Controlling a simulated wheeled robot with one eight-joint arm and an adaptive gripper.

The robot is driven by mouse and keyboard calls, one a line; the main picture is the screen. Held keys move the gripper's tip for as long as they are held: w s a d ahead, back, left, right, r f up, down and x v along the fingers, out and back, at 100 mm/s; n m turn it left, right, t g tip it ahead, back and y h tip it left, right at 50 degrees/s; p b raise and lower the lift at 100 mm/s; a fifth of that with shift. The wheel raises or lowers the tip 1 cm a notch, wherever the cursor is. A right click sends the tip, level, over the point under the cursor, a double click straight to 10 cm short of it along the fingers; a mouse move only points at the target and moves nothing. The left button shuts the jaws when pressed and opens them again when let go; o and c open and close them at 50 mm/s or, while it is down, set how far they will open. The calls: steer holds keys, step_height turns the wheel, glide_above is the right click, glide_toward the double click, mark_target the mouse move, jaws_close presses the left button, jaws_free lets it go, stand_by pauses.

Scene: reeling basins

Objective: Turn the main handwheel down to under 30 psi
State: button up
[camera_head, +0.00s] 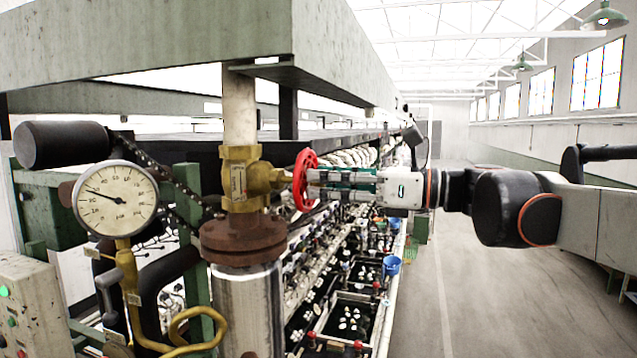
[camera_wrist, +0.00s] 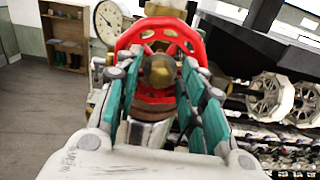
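The red main handwheel (camera_head: 304,180) stands upright on the brass valve (camera_head: 240,180). It also shows in the wrist view (camera_wrist: 130,48), with its brass hub (camera_wrist: 159,73) in the middle. My gripper (camera_head: 312,184) comes from the right and its fingertips reach the wheel's face. In the wrist view its two fingers are apart, one on each side of the hub, inside the rim's width; contact is unclear. The round pressure gauge (camera_head: 115,200) is left of the valve. Its dark needle points left and slightly up; the exact figure is too small to read.
A rusty flange (camera_head: 243,238) and metal pipe are below the valve. A green-grey beam (camera_head: 150,40) hangs overhead. The long reeling machine with basins (camera_head: 350,315) runs back beside the valve. The aisle floor (camera_head: 480,280) at right is clear.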

steer(key=v, duration=0.7)
stand_by(0.4)
